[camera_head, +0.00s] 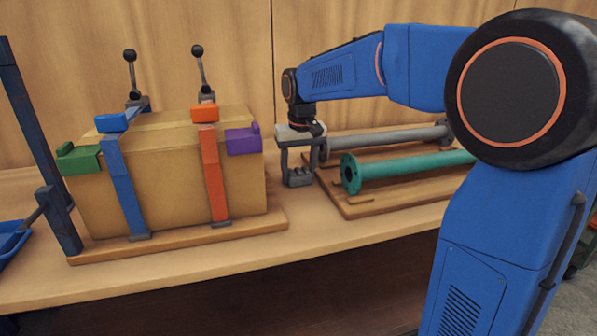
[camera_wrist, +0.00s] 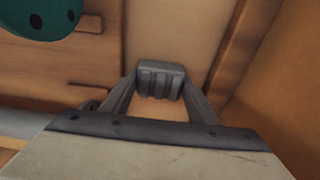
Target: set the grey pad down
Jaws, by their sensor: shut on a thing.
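My gripper (camera_head: 300,170) points down over the bench, in the gap between the boxed crate and the pipe board. Its two grey fingers are shut on the grey pad (camera_head: 299,178), a small ribbed block. In the wrist view the grey pad (camera_wrist: 160,80) sits between the fingertips, with bare bench top around it. I cannot tell whether the pad's underside touches the bench.
The tan crate (camera_head: 172,178) with blue and orange straps stands on a wooden base (camera_head: 180,241) close at left. A green flanged pipe (camera_head: 410,167) and a grey pipe (camera_head: 385,138) lie on a board at right. The bench's front strip (camera_head: 310,240) is clear.

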